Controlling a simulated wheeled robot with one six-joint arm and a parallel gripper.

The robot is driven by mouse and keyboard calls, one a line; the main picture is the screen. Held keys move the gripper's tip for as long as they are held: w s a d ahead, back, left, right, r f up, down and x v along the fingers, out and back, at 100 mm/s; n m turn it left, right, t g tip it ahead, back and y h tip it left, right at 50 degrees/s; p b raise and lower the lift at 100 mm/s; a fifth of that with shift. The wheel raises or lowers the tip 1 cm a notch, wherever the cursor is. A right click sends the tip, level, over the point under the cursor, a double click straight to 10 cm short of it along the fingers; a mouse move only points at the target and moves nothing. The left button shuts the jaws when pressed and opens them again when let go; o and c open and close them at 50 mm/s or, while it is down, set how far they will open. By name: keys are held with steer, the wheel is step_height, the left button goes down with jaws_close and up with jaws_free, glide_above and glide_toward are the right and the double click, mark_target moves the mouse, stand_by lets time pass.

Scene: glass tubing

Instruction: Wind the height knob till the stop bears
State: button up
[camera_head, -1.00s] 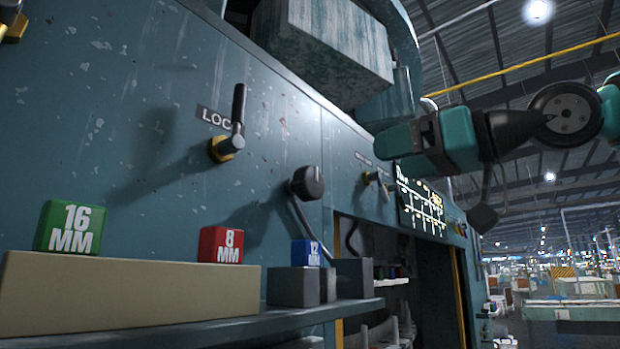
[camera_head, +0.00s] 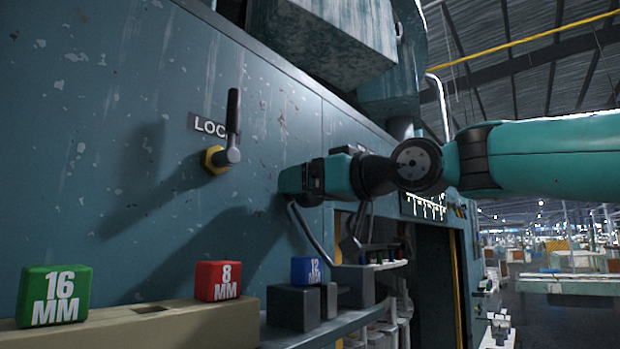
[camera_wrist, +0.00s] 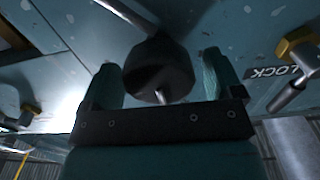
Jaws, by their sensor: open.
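The dark round knob (camera_wrist: 158,70) is on the blue-green machine face. In the wrist view it stands between the two fingers of my gripper (camera_wrist: 160,60), which are open on either side of it with a visible gap at each. In the head view my gripper (camera_head: 291,181) is up at the panel and hides the knob. A bent metal rod (camera_head: 308,230) hangs down below the gripper. The LOCK lever (camera_head: 232,125), with a brass nut, points up left of the gripper; it also shows in the wrist view (camera_wrist: 292,92). I cannot make out the stop.
Below, a beige block (camera_head: 200,328) bears a green 16 MM cube (camera_head: 54,296) and a red 8 MM cube (camera_head: 218,281). A blue 12 MM cube (camera_head: 307,270) stands by dark grey blocks (camera_head: 293,307) on a shelf under the gripper. Open floor lies at the right.

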steer(key=c, duration=0.9)
steer(key=shift+o, duration=0.2)
steer(key=shift+m, duration=0.3)
steer(key=m, duration=0.3)
steer(key=shift+w, duration=0.1)
steer(key=shift+w+d+m+p, duration=0.15)
steer(key=shift+m+p, duration=0.15)
steer(key=shift+m, duration=1.7)
steer(key=o, duration=0.9)
steer(key=shift+c, duration=0.2)
